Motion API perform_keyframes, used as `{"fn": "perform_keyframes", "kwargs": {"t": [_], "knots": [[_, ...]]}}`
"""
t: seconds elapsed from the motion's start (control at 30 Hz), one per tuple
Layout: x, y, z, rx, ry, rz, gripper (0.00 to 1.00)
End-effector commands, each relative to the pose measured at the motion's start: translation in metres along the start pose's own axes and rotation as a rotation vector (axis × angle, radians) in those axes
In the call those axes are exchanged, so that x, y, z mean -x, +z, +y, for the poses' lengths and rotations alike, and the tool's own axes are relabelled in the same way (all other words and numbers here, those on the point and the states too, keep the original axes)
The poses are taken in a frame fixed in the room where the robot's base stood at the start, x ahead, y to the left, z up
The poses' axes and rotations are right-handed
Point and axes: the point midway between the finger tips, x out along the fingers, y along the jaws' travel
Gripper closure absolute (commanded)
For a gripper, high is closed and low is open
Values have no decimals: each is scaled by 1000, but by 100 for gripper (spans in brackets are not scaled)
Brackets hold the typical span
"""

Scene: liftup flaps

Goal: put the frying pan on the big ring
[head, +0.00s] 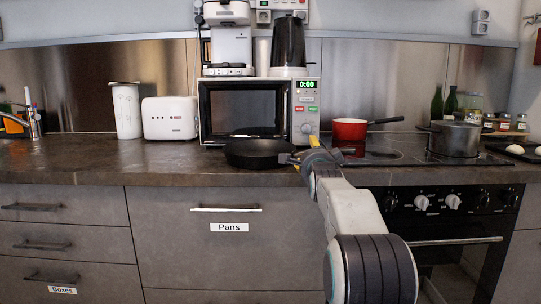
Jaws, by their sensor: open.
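The black frying pan (258,153) sits on the dark worktop in front of the microwave, near the front edge. My gripper (303,151) is open at the right side of the pan, where the handle seems to lie. My arm hides part of that spot, so I cannot tell whether the fingers touch the pan. The black hob (385,153) is to the right of my gripper. Ring outlines show on it, but I cannot tell clearly which is the big ring.
A red pan (350,130) stands at the back left of the hob and a grey pot (455,139) at its right. The microwave (245,110) stands behind the frying pan. A white toaster (170,118) is farther left. The worktop left of the pan is clear.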

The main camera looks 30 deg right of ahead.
Motion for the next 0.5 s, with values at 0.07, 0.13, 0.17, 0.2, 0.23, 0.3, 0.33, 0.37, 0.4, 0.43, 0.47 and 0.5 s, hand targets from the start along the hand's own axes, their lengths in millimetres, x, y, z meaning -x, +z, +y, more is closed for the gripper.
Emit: {"fn": "perform_keyframes", "kwargs": {"t": [0.07,0.13,0.17,0.2,0.23,0.3,0.33,0.37,0.4,0.43,0.47,0.5], "knots": [[0,-1,0,0,-1,1,39],[0,-1,0,0,0,1,39],[0,-1,0,0,0,1,39],[0,-1,0,0,0,1,39],[0,-1,0,0,0,1,39],[0,-1,0,0,0,1,39],[0,-1,0,0,0,1,42],[0,-1,0,0,0,1,45],[0,-1,0,0,0,1,48],[0,-1,0,0,0,1,51],[0,-1,0,0,0,1,54],[0,0,0,0,0,1,57]]}}
